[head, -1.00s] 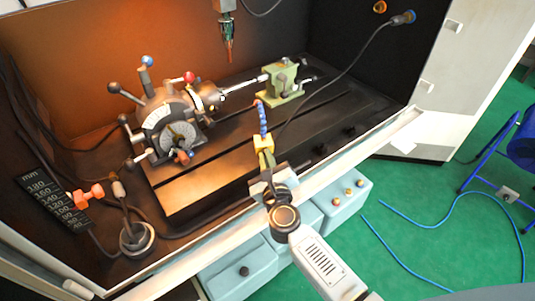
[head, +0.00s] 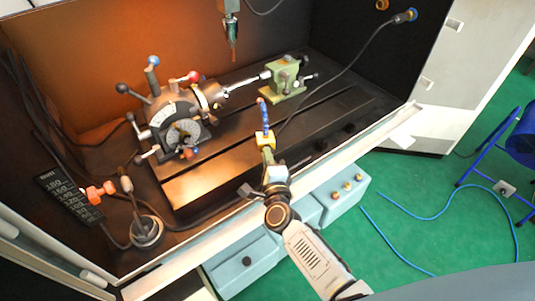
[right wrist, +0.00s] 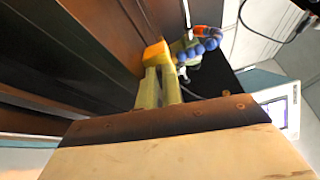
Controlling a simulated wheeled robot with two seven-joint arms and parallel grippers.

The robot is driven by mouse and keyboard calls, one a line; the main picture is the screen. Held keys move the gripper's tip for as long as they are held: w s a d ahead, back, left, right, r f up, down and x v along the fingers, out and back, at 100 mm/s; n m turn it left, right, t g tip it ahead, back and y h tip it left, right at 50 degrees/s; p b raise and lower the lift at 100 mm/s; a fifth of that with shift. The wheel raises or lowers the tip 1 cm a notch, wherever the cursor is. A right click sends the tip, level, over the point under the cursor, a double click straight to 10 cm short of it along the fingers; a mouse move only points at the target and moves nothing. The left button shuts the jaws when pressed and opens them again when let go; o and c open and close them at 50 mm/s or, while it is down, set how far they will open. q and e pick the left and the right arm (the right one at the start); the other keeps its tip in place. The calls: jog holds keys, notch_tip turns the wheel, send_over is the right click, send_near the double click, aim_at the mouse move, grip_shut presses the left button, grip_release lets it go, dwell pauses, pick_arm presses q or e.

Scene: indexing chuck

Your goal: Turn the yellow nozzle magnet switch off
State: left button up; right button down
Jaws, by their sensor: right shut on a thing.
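The yellow nozzle magnet (head: 265,137) stands at the front edge of the dark machine bed, with a blue segmented hose and orange tip (head: 263,112) rising from it. My right gripper (head: 267,148) reaches it from the front and is shut on its near side. In the right wrist view the two greenish fingers (right wrist: 159,86) meet the yellow-orange block (right wrist: 155,52), and the blue hose (right wrist: 197,49) shows beyond it. The fingers hide the gripped part, so I cannot read the switch position. My left gripper is not in view.
The indexing chuck (head: 178,118) with knobbed levers stands on the bed at left, and a green tailstock (head: 286,80) behind. A spindle tool (head: 232,35) hangs above. A stand with an orange clamp (head: 146,231) is at front left. The pale front rail (head: 215,231) runs below my arm.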

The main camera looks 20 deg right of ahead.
jog(key=shift+n, duration=0.8)
jog(key=shift+f, duration=0.1)
jog(key=c, duration=1.6)
grip_release()
jog(key=shift+o, duration=0.2)
jog(key=shift+s, duration=0.1)
